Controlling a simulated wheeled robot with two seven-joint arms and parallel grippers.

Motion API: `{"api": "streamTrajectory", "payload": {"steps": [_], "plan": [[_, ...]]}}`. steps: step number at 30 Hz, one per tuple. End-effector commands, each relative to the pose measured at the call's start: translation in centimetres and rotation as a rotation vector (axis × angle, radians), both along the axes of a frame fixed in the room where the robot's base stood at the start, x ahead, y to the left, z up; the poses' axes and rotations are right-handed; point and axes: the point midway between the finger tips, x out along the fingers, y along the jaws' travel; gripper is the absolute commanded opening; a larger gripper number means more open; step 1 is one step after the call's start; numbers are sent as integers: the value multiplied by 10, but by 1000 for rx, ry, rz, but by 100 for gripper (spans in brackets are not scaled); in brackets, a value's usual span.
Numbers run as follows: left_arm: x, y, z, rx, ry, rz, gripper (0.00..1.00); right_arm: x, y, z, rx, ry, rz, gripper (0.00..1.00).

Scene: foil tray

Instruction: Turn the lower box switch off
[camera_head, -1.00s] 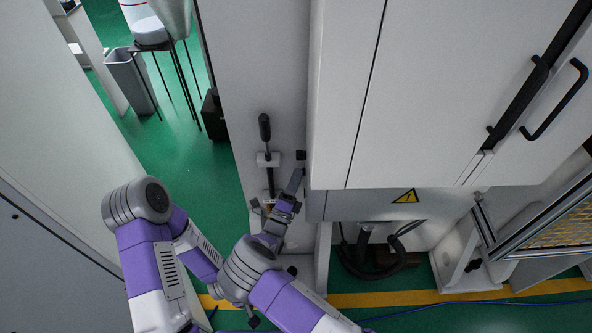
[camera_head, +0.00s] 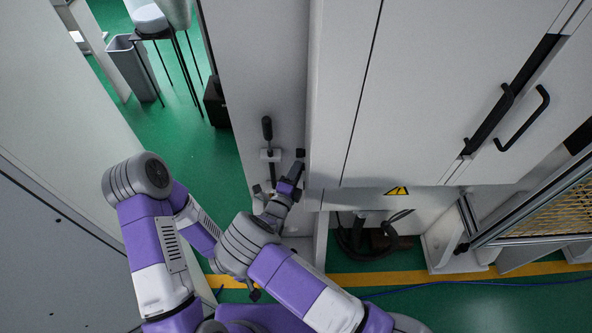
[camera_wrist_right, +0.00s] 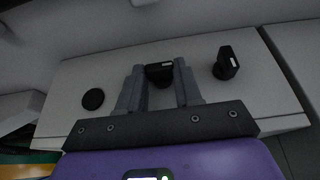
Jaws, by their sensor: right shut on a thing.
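My right gripper (camera_head: 291,178) is at the narrow light-grey box face left of the big cabinet in the head view. In the right wrist view its two grey fingers (camera_wrist_right: 160,88) are on either side of a black switch knob (camera_wrist_right: 159,73) and closed on it. A second black switch knob (camera_wrist_right: 226,64) stands free to the right on the same face. In the head view a black knob (camera_head: 300,153) shows just above the gripper, and the held knob is hidden. The switch's on or off position cannot be read.
A black-handled lever (camera_head: 267,130) is close left of the gripper. The large cabinet (camera_head: 420,90), with black door handles (camera_head: 525,118), stands at the right. A flat black disc (camera_wrist_right: 93,99) is left of the held knob.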

Motion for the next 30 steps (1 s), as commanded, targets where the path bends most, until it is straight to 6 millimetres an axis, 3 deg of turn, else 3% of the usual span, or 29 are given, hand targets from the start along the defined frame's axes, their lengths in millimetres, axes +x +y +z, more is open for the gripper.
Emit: {"api": "streamTrajectory", "payload": {"steps": [10, 11, 15, 30], "plan": [[0, 0, 0, 0, 0, 0, 100, 0, 1, 0, -1, 3, 2, 4], [0, 0, 0, 0, 0, 0, 100, 0, 1, 0, -1, 3, 2, 39], [0, 0, 0, 0, 0, 0, 100, 0, 1, 0, -1, 3, 2, 60], [0, 0, 2, 0, 0, 0, 100, -6, 3, 1, -2, 2, -4, 60]]}}
